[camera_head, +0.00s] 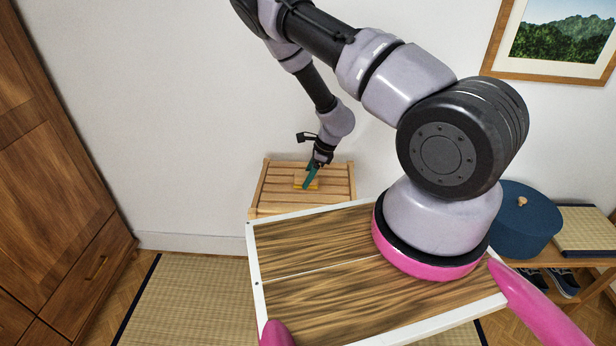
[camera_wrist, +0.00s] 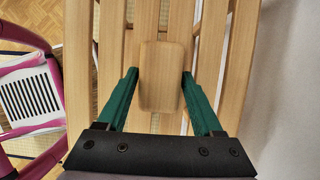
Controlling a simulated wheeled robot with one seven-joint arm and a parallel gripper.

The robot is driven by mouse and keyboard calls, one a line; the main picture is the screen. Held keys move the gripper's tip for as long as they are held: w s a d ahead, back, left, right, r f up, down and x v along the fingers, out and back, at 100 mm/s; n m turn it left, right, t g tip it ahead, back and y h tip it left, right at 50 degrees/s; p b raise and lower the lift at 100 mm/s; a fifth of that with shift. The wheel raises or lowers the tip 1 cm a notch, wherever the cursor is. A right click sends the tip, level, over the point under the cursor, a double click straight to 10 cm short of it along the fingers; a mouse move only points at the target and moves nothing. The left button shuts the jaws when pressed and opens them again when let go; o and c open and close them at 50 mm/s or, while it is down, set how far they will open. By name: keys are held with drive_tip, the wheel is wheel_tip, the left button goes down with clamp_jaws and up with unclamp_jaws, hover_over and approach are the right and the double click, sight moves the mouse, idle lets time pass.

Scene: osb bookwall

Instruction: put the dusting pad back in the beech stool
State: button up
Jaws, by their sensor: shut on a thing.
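The beech stool (camera_head: 258,196) stands against the wall, past the far edge of my wood-grained deck, its slatted top showing. In the wrist view the slats (camera_wrist: 213,60) run under my gripper (camera_wrist: 160,76). A small rounded wooden block (camera_wrist: 165,90) sits across the middle slats, its colour close to theirs. In the head view my gripper (camera_head: 309,179) reaches down to the top from above. I cannot tell whether the block is fixed to the slats. I see no dusting pad that I can make out; the stool's inside is hidden.
A wooden cabinet (camera_head: 60,160) stands at the left. At the right a blue round box (camera_head: 524,222) and a woven mat sit on a bench (camera_head: 590,258), with dark shoes below. A framed picture (camera_head: 560,35) hangs above. Matting (camera_head: 185,300) covers clear floor in front.

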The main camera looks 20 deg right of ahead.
drive_tip(key=o, duration=1.2)
drive_tip(key=v, duration=1.2)
drive_tip(key=s+a+r+n+y, duration=0.1)
drive_tip(key=s+a+r+n, duration=0.1)
drive_tip(key=r, duration=0.6)
drive_tip(key=s+a+r+n+y, duration=0.1)
drive_tip(key=a+r+n, duration=0.15)
drive_tip(key=r, duration=0.65)
drive_tip(key=s+a+r+n+y, duration=0.1)
drive_tip(key=s+a+r+n, duration=0.15)
drive_tip(key=r, duration=0.55)
drive_tip(key=s+d+r+n+t+h, duration=0.2)
drive_tip(key=s+r+n, duration=0.3)
drive_tip(key=s+r, duration=0.3)
drive_tip(key=s+d+r+n+t+h, duration=0.3)
drive_tip(key=s+r+n, duration=0.2)
drive_tip(key=s+r, duration=0.3)
drive_tip(key=shift+s+d+r+n+t, duration=0.2)
drive_tip(key=shift+d+r+n+t, duration=0.15)
drive_tip(key=shift+r, duration=1.7)
